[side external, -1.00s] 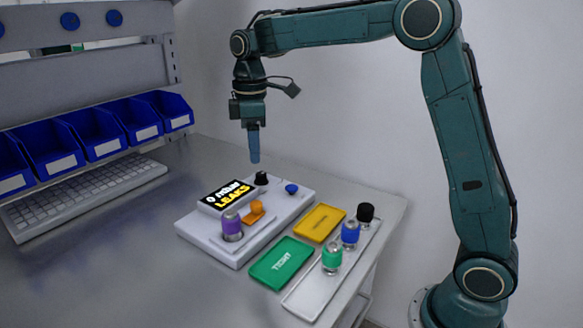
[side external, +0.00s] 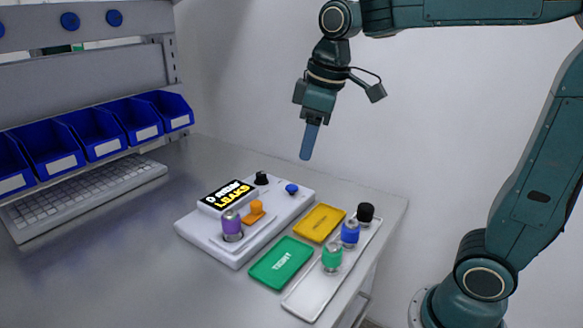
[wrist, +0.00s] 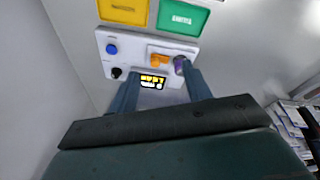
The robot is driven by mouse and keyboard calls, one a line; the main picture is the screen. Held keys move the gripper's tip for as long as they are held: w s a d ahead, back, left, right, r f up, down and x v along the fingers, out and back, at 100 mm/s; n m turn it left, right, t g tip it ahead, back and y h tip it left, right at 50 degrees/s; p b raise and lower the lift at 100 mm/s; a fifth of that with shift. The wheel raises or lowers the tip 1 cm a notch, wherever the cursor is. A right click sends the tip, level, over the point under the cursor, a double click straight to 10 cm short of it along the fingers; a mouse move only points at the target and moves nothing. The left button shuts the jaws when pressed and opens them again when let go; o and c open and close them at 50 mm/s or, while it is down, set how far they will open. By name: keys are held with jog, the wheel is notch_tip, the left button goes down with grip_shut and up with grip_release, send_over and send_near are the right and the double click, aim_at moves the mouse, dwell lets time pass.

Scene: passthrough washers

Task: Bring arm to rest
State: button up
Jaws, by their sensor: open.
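My gripper (side external: 308,148) hangs in the air above and behind the white test device, tilted slightly, with nothing held. In the wrist view its two fingers (wrist: 160,95) stand apart with the device between and beyond them.
A yellow tray (side external: 319,222) and a green tray (side external: 281,263) lie right of the device. A light tray (side external: 305,297) holds green (side external: 332,257), blue (side external: 350,233) and black (side external: 365,213) pieces. Blue bins (side external: 95,132) and a keyboard (side external: 85,198) are at left. Air around my gripper is clear.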

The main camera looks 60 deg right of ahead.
jog(key=s+f+m+t, duration=0.1)
jog(key=s+f+m, duration=0.1)
jog(key=s, duration=0.5)
jog(key=s+f+m+t, duration=0.1)
jog(key=s+f+m, duration=0.1)
jog(key=s, duration=0.5)
jog(key=shift+s+a+f+m+t, duration=0.15)
jog(key=shift+s+f+m+t, duration=0.15)
jog(key=shift+s+f+t, duration=0.1)
jog(key=shift+w, duration=0.1)
